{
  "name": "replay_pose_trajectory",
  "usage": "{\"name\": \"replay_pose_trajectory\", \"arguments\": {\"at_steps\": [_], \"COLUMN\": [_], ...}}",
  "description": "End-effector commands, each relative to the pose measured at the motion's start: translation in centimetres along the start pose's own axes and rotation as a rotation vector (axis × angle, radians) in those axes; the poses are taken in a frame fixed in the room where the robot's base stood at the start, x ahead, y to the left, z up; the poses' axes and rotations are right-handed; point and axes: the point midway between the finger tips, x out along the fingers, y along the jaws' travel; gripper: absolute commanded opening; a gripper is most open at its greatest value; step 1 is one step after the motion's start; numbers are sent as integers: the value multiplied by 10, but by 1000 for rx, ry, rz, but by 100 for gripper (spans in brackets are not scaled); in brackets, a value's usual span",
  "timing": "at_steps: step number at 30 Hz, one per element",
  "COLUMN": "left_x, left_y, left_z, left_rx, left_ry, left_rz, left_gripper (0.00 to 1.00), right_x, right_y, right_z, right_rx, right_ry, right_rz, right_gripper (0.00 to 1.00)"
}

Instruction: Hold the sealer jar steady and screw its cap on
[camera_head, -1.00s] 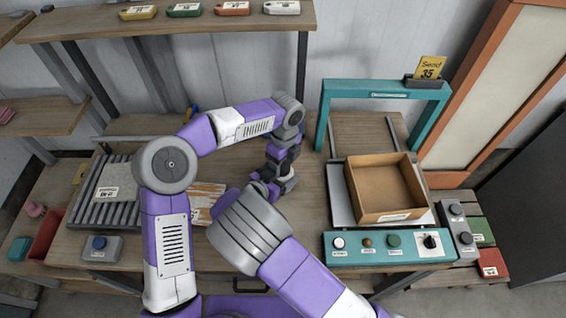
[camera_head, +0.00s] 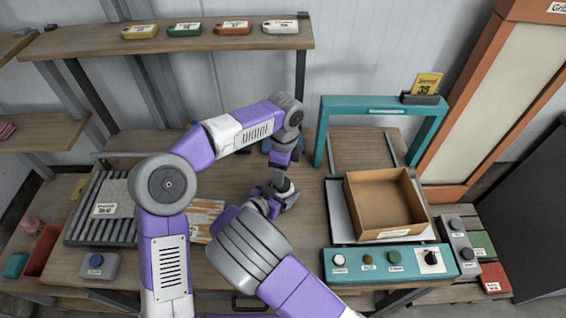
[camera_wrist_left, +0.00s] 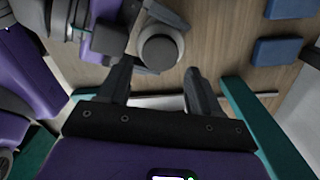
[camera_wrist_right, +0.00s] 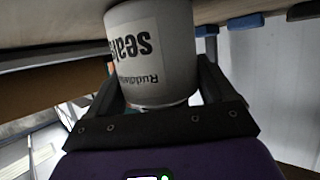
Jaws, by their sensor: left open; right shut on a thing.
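The white sealer jar (camera_wrist_right: 152,45) fills the space between the fingers of my right gripper (camera_wrist_right: 158,75); its label reads upside down in the right wrist view. In the head view my right gripper (camera_head: 272,197) is low over the middle of the table, and the arms largely hide the jar. The left wrist view looks down on a round grey top (camera_wrist_left: 159,52), apparently the cap at the jar; I cannot tell how it is seated. My left gripper (camera_wrist_left: 157,78) is open, its fingers apart near this top and not closed on it. In the head view it is above the right gripper.
A cardboard box (camera_head: 385,203) stands at right behind a teal control panel (camera_head: 390,263). A teal arch (camera_head: 384,104) rises behind it. A roller rack (camera_head: 100,208) is at left. Blue blocks (camera_wrist_left: 277,50) lie near the jar. My two arms are close together.

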Motion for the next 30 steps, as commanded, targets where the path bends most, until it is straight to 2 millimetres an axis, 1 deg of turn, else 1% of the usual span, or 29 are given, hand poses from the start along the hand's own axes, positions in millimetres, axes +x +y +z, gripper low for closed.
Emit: {"name": "replay_pose_trajectory", "arguments": {"at_steps": [3, 21, 27, 30], "left_x": [-4, -22, -27, -28], "left_y": [0, -1, -1, -1], "left_z": [0, -1, -2, -2], "left_rx": [-225, -1395, -1704, -1801], "left_ry": [1, 3, 5, 5], "left_rz": [-1, 1, 2, 3], "left_gripper": [64, 64, 64, 64], "right_x": [-1, -1, -1, -1], "right_y": [-1, -1, -1, -1], "right_z": [2, 2, 1, 1], "right_rx": [-1, 0, 0, 0], "right_ry": [-4, -4, -4, -4], "right_rz": [-3, -4, -5, -5], "right_gripper": [0, 0, 0, 0]}}
